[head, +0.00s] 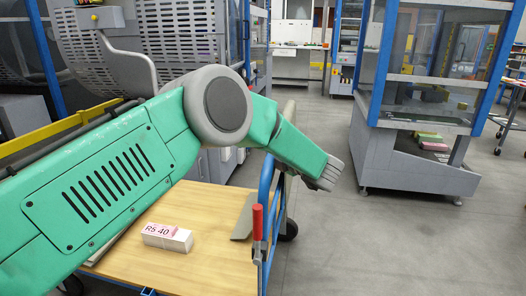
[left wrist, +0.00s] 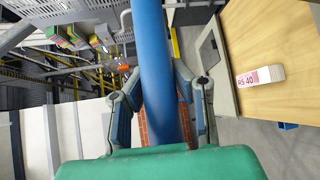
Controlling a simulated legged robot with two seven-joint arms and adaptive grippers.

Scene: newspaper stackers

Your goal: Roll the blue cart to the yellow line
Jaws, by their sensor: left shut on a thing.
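The blue cart (head: 268,190) stands at the lower middle of the head view. It has a wooden deck (head: 212,210) and a blue tubular frame at its right end. A white block with a pink "RS 40" label (head: 167,237) lies on the deck; the block also shows in the left wrist view (left wrist: 260,76). My left arm crosses over the deck to the frame. In the left wrist view my left gripper (left wrist: 158,75) is shut on a thick blue bar (left wrist: 150,30) of the cart. My right gripper is not in view. I see no yellow line on the floor.
A blue-framed machine with clear panels (head: 420,100) stands at the right. Grey machinery (head: 150,40) with a yellow rail (head: 60,127) is at the left. The grey floor (head: 345,235) between is clear. A red-handled clamp (head: 257,222) sits at the cart's edge.

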